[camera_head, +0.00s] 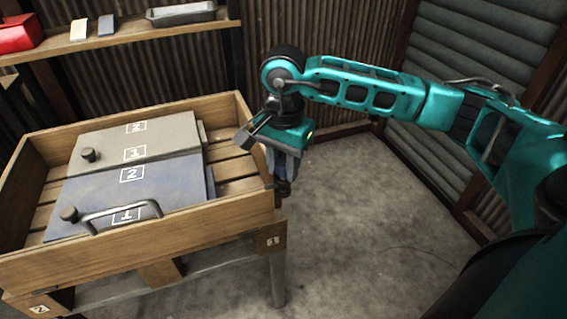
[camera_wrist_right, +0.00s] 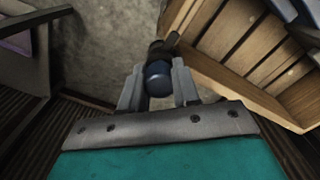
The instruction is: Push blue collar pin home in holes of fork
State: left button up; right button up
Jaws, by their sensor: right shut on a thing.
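My right gripper (camera_head: 284,172) hangs pointing down at the right side of the wooden crate, seen in the head view. It is shut on a dark pin (camera_head: 283,188), which pokes out below the fingers. In the right wrist view the right gripper (camera_wrist_right: 158,88) has the pin's rounded dark blue end (camera_wrist_right: 158,79) between its two grey fingers, with a darker part beyond. I cannot make out a fork with holes for certain. Whether the pin touches anything is unclear. My left gripper is not in view.
The wooden crate (camera_head: 222,222) holds a grey plate (camera_head: 180,135) and a blue plate (camera_head: 170,190) with a bar handle. A shelf (camera_head: 140,30) with a grey tray (camera_head: 182,13) runs behind. The floor right of the crate is clear.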

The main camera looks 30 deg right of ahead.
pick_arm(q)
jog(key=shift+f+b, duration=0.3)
pick_arm(e)
jog(key=shift+f, duration=0.35)
jog(key=o, duration=0.7)
jog(key=shift+c, duration=0.2)
jog(key=o, duration=0.4)
jog(key=shift+s+f, duration=0.1)
jog(key=shift+f, duration=0.05)
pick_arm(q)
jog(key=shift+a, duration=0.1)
pick_arm(e)
jog(key=shift+s, duration=0.15)
jog(key=shift+r, duration=0.4)
pick_arm(q)
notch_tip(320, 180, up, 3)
jog(key=p, duration=0.3)
pick_arm(e)
notch_tip(320, 180, up, 13)
